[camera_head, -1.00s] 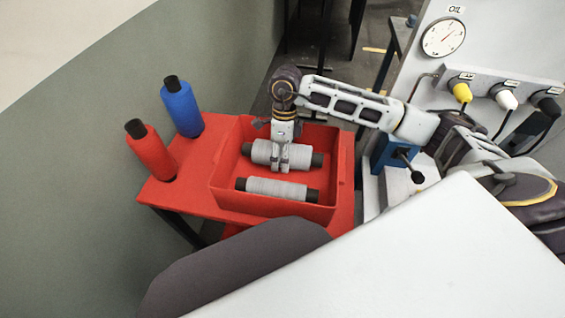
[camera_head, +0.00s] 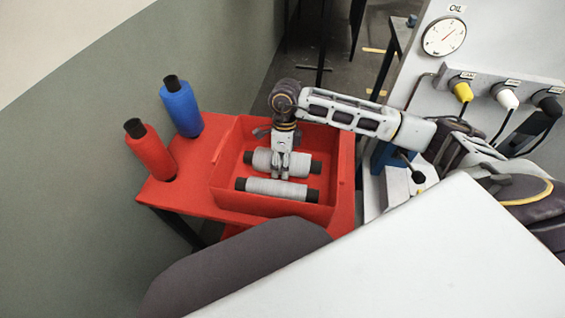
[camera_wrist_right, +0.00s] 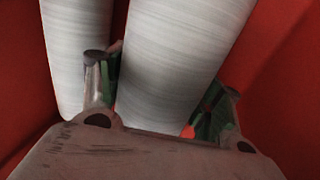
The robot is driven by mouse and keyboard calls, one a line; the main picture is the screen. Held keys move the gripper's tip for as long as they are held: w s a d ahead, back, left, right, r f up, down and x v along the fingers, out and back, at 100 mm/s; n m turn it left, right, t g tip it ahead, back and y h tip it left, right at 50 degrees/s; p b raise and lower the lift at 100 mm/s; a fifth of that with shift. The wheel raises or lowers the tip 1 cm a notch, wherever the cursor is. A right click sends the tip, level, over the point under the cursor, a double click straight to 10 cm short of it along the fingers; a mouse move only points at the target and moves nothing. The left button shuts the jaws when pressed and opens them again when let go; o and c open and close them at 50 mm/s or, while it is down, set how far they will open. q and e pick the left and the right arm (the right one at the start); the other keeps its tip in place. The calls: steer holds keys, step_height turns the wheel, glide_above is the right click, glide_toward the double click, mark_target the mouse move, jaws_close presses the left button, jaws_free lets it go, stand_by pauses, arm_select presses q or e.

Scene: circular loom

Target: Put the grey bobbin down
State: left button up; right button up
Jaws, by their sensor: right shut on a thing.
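A red box (camera_head: 330,190) holds two grey bobbins with dark ends. My right gripper (camera_head: 279,174) reaches down into the box and is shut on the rear grey bobbin (camera_head: 263,160). The front grey bobbin (camera_head: 270,187) lies beside it, near the front wall. In the right wrist view, the held bobbin (camera_wrist_right: 180,65) sits between the two fingers, and the other bobbin (camera_wrist_right: 78,50) is close by on the left. Whether the held bobbin touches the box floor is hidden. My left gripper is not in view.
The box stands on a red table (camera_head: 180,195). A blue bobbin (camera_head: 182,108) and a red bobbin (camera_head: 151,152) stand upright left of the box. A white panel with a gauge (camera_head: 444,37) and cable plugs (camera_head: 508,98) is at the right.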

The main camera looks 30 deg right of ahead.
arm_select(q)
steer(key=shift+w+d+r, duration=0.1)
arm_select(e)
steer(key=o, duration=1.2)
steer(key=shift+c, duration=0.2)
steer(key=shift+o, duration=1.4)
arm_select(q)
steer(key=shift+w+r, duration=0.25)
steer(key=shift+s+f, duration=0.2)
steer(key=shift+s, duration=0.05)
arm_select(e)
steer(key=shift+r, duration=0.2)
steer(key=r, duration=0.3)
steer(key=w+r, duration=0.1)
steer(key=r, duration=0.2)
steer(key=d+r+p, duration=0.1)
steer(key=r, duration=0.3)
steer(key=shift+w+d+r, duration=0.1)
steer(key=shift+w, duration=0.25)
steer(key=shift+w+d+r, duration=0.1)
steer(key=shift+r, duration=0.55)
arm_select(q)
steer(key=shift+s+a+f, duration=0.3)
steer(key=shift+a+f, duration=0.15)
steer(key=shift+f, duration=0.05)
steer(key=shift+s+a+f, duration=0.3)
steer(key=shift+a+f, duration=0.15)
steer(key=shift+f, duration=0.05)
